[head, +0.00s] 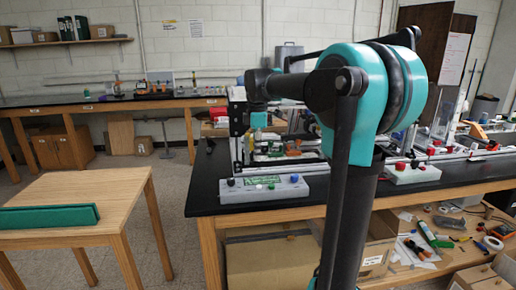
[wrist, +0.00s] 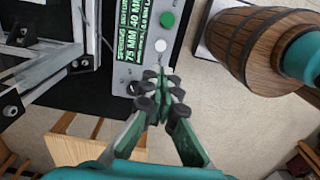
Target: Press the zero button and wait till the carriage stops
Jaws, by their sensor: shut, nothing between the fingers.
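In the wrist view the box (wrist: 118,70) shows a green display reading 75 MM and 40 MM, a green button (wrist: 167,19), a white button (wrist: 160,45) and a dark knob. No zero label is readable. My gripper (wrist: 160,84) is shut and empty, its fingertips overlapping the box's near end, below the white button in the picture. Contact cannot be told. The carriage is not clearly seen.
Metal extrusion framing (wrist: 45,65) lies left of the box in the wrist view. A brown wooden barrel (wrist: 255,45) is close on the right. A second control box (head: 412,174) stands farther right on the bench. A wooden table (head: 75,190) stands at the left.

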